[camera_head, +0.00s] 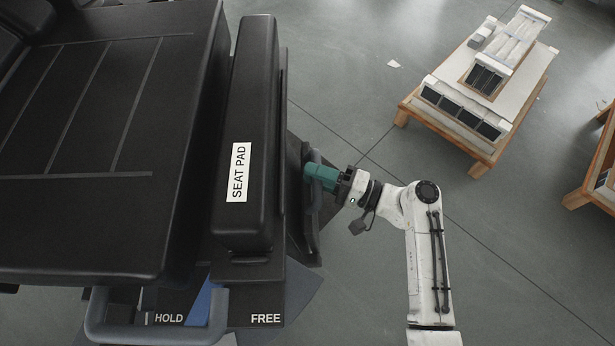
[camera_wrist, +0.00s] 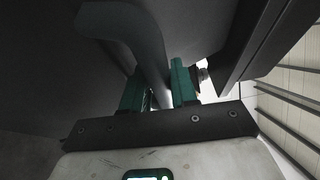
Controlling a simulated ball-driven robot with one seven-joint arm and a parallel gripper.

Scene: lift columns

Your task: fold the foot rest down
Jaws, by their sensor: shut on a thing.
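A large black seat (camera_head: 90,130) fills the left of the head view. A long black pad labelled SEAT PAD (camera_head: 250,90) lies along its right side. A grey bar handle (camera_head: 315,204) stands on the dark panel to the right of this pad. My gripper (camera_head: 313,172) has green fingers and is shut on this handle. In the wrist view the handle (camera_wrist: 140,38) runs down between the green fingers of my gripper (camera_wrist: 160,90). No part is labelled as a foot rest, and I cannot tell which panel it is.
A second grey handle (camera_head: 155,333) is at the bottom left, by a plate marked HOLD (camera_head: 169,318) and FREE (camera_head: 266,318), with a blue patch between the words. A low wooden table (camera_head: 475,150) with white boxed parts stands at the upper right.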

